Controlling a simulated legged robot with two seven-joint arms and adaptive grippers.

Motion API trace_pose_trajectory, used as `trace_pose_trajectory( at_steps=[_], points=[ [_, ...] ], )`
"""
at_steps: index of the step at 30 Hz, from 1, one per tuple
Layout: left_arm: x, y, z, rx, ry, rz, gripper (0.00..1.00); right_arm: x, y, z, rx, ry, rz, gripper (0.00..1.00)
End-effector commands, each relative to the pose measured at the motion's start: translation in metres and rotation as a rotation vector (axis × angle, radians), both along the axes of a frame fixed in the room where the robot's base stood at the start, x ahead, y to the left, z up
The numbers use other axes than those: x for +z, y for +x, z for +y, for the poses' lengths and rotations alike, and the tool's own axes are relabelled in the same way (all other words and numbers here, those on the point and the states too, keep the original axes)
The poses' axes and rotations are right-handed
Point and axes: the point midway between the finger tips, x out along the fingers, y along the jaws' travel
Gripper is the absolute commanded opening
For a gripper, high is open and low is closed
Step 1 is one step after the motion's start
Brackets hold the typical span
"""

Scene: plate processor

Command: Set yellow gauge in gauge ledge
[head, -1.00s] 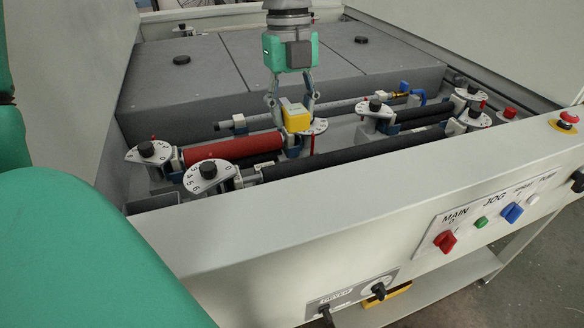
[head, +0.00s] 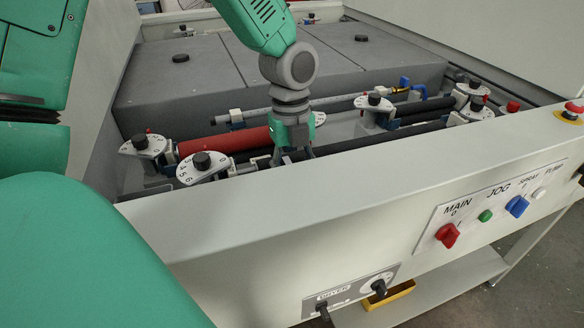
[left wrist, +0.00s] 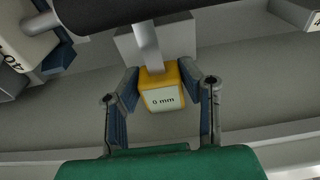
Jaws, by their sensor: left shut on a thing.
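The yellow gauge (left wrist: 163,98), a small block with a white face reading "0 mm" and a grey stem (left wrist: 148,50), is between the fingers of my left gripper in the left wrist view. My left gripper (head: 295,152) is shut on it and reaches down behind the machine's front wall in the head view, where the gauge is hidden. The stem end lies by a black roller (left wrist: 130,10). A grey block (left wrist: 125,43) sits behind the gauge; I cannot tell whether it is the gauge ledge or whether they touch. My right gripper is not in view.
A red roller (head: 215,144) and numbered dials (head: 203,168) lie left of the gripper. More dials (head: 374,104) and black rollers are to the right. The pale front wall (head: 250,215) stands close in front of the gripper. Grey covers (head: 200,90) lie behind.

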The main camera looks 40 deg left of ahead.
Motion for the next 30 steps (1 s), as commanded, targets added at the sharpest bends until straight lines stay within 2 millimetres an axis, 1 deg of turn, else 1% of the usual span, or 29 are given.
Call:
trace_pose_trajectory(
  at_steps=[4, 7, 11, 15, 23, 29, 30],
  points=[
    [-0.025, -0.001, 0.005, 0.001, -0.005, 0.006, 0.0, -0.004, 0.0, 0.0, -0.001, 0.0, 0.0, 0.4],
    [-0.037, 0.0, 0.007, 0.002, -0.008, 0.004, 0.0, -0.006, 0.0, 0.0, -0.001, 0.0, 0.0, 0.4],
    [-0.037, 0.0, 0.01, 0.002, -0.011, 0.002, 0.0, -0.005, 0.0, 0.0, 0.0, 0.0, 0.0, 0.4],
    [-0.036, -0.001, 0.008, 0.002, -0.009, 0.003, 0.0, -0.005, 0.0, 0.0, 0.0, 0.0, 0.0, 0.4],
    [-0.042, 0.0, 0.001, 0.0, -0.002, 0.002, 0.0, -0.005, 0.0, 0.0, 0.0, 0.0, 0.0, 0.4],
    [-0.047, 0.0, 0.004, 0.001, -0.006, 0.002, 0.0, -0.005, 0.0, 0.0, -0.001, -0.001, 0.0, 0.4],
    [-0.047, -0.001, 0.005, 0.001, -0.008, 0.003, 0.4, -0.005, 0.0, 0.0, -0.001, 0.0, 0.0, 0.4]
  ],
)
